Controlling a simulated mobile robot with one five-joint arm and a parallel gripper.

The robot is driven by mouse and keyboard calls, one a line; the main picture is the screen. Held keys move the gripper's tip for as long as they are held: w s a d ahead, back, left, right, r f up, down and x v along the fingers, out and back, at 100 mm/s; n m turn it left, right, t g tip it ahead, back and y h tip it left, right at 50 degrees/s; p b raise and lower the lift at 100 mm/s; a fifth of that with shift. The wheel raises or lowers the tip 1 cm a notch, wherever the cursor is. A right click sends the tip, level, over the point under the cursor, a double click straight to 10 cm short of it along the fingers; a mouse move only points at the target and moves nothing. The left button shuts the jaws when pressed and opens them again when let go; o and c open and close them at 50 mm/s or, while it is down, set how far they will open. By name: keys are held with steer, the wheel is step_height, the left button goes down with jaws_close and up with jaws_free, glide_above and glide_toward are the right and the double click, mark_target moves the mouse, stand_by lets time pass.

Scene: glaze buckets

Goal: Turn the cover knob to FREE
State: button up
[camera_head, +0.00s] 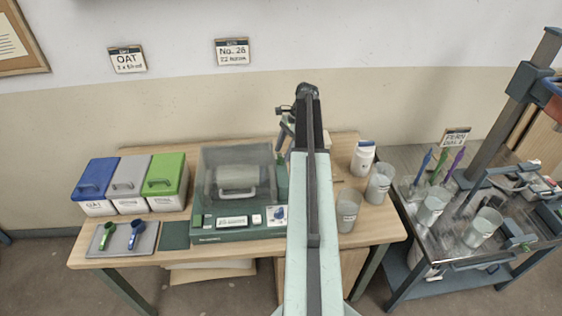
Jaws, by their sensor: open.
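A green machine (240,234) stands on the wooden table with a clear grey cover (222,160) over it. A pale drum-like part with a handle (236,180) shows through the cover. A small white plate with a blue part (276,215), which may be the cover knob, sits at the machine's front right. Its setting is too small to read. My gripper (284,150) hangs from the far end of my arm, behind the machine's right side and apart from that plate. It is small and partly hidden by my arm; its jaws are open, and I see nothing held.
Blue, grey and green lidded bins (131,184) stand at left, behind a tray (122,239) with two scoops. A white jar (362,158) and grey cups (348,210) stand right of my arm. A dark cart (405,205) with more cups stands farther right.

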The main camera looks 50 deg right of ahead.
steer(key=shift+b+x, duration=0.3)
steer(key=shift+x, duration=0.65)
jaws_close()
steer(key=shift+w+d+n+g, duration=0.15)
steer(key=shift+n+g, duration=0.35)
steer(key=shift+n, duration=0.6)
steer(key=shift+n+g, duration=0.4)
steer(key=shift+n, duration=0.8)
jaws_free()
steer(key=shift+r, duration=0.1)
